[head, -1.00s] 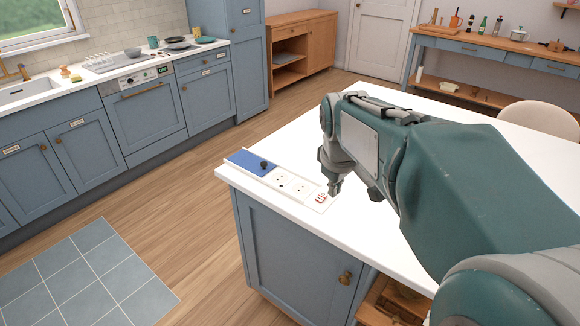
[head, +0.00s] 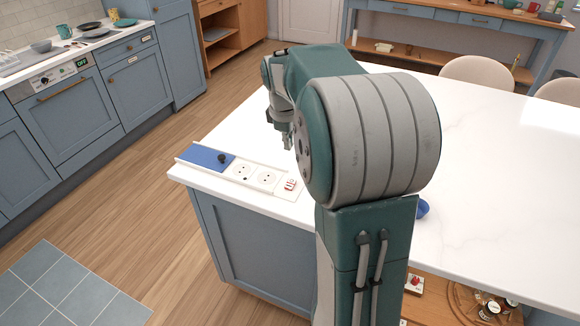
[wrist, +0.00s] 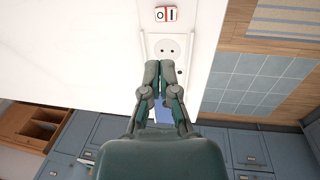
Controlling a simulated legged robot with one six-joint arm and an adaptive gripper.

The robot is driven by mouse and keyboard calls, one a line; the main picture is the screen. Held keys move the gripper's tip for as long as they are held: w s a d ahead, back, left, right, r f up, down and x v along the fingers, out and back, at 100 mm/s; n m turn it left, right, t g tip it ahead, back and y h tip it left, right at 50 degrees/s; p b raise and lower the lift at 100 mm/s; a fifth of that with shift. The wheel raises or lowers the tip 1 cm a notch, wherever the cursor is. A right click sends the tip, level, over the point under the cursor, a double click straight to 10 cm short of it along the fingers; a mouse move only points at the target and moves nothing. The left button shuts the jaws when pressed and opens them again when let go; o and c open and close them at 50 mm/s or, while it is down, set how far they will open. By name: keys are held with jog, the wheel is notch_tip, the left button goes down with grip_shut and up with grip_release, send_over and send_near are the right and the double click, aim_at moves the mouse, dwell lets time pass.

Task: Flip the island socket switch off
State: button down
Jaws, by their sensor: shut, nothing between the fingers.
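In the wrist view the switch (wrist: 165,14) shows an O half and an I half at the top edge; I cannot tell which half is pressed. My gripper (head: 286,142) is shut and empty, above and behind the strip, apart from the switch. In the wrist view its fingertips (wrist: 160,66) overlap the lower part of a socket (wrist: 167,46).
The white island top (head: 480,170) is mostly clear. A blue object (head: 422,208) is partly hidden behind my arm. Cream chairs (head: 478,72) stand at the far side. Blue cabinets (head: 65,110) line the left wall, with open wooden floor between.

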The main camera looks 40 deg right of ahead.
aim_at(291, 181)
jog(key=f, duration=0.4)
jog(key=d+f, duration=0.1)
jog(key=f, duration=0.4)
jog(key=w+f, duration=0.1)
jog(key=f, duration=0.3)
jog(key=shift+d+f, duration=0.2)
jog(key=shift+d, duration=0.1)
